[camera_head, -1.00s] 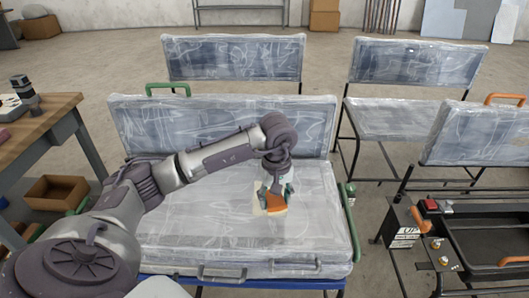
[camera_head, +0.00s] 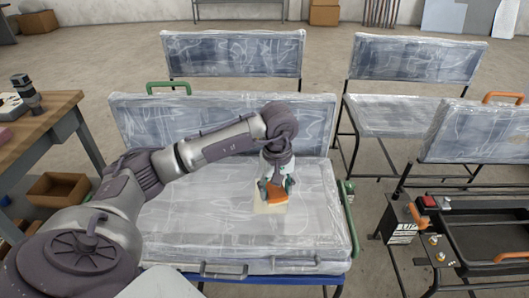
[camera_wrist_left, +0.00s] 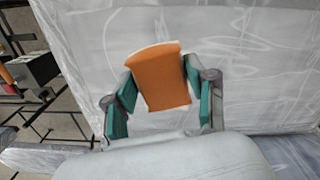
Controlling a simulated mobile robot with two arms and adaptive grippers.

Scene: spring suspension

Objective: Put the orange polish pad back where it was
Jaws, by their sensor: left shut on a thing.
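The orange polish pad (camera_head: 276,197) is held in my left gripper (camera_head: 275,187) over the plastic-wrapped seat (camera_head: 200,225). In the left wrist view the pad (camera_wrist_left: 160,76) sits between the two teal fingertips (camera_wrist_left: 162,95), with its orange face showing. My left gripper is shut on the pad. A pale beige patch (camera_head: 268,209) shows on the seat just below the pad. I cannot tell whether the pad touches the seat. My right gripper is not in view.
A wooden table (camera_head: 45,125) with a dark tool (camera_head: 24,88) stands at the left, a cardboard box (camera_head: 57,190) below it. The wrapped backrest (camera_head: 180,118) rises behind the arm. A black tray frame (camera_head: 490,235) with orange handles stands at the right.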

